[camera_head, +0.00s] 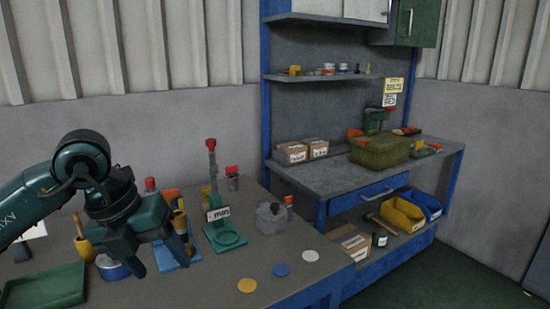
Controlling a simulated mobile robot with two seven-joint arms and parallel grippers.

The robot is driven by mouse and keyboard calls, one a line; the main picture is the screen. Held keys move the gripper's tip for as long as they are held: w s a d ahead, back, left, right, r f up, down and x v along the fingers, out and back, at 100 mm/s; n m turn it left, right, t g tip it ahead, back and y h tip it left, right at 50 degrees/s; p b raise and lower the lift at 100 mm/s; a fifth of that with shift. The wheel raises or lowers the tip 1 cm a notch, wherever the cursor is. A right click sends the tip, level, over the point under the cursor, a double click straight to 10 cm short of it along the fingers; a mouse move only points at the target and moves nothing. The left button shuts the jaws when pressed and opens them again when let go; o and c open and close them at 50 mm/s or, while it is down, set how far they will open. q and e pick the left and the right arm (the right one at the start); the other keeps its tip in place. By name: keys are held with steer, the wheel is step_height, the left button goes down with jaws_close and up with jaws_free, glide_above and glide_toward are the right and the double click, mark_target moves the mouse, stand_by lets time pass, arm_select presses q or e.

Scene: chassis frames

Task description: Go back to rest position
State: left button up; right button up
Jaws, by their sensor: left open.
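My left arm comes in from the left. Its dark green gripper (161,258) hangs over the near table, with two dark fingers spread apart and nothing seen between them. It covers part of a blue tray (176,262) and of a blue-and-white round container (112,268) on the table. I cannot tell whether the fingertips touch anything. My right gripper is not in view.
The grey table (215,285) bears a green tray (45,287), a green stand (226,237) with a label, a grey jug-like object (271,218) and yellow, blue and white discs. A blue-framed workbench (330,178) stands behind right. Green floor (450,280) is clear at lower right.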

arm_select(q)
steer(key=s+d+r+g+h+p, duration=0.1)
steer(key=s+d+h, duration=0.2)
steer(key=d+h, duration=0.3)
steer(key=s+d+n+g+h, duration=0.1)
steer(key=s+d+h, duration=0.1)
steer(key=d+h, duration=0.35)
steer(key=s+d+r+g+h+p, duration=0.1)
steer(key=s+d+h, duration=0.2)
steer(key=d+h, duration=0.35)
steer(key=w+a+f+n+t+y, duration=0.2)
steer(key=a+f+n+t+y, duration=0.25)
steer(key=n, duration=0.45)
steer(key=w+a+f+n+t+y+p, duration=0.1)
steer(key=w+a+f+n+t+y, duration=0.1)
steer(key=f+n+t+y, duration=0.45)
steer(key=w+a+f+n+t+y, duration=0.1)
steer(key=a+f+n+t, duration=0.25)
steer(key=n+t, duration=0.5)
steer(key=s+a+f+n+g+y, duration=0.2)
steer(key=s+f, duration=0.4)
steer(key=f, duration=0.3)
steer(key=s+a+f+n+g+y, duration=0.2)
steer(key=s+f+n+g, duration=0.3)
steer(key=f, duration=0.4)
steer(key=shift+s+g+y+p, duration=0.35)
steer(key=shift+s+g+y, duration=0.1)
steer(key=shift+y, duration=0.35)
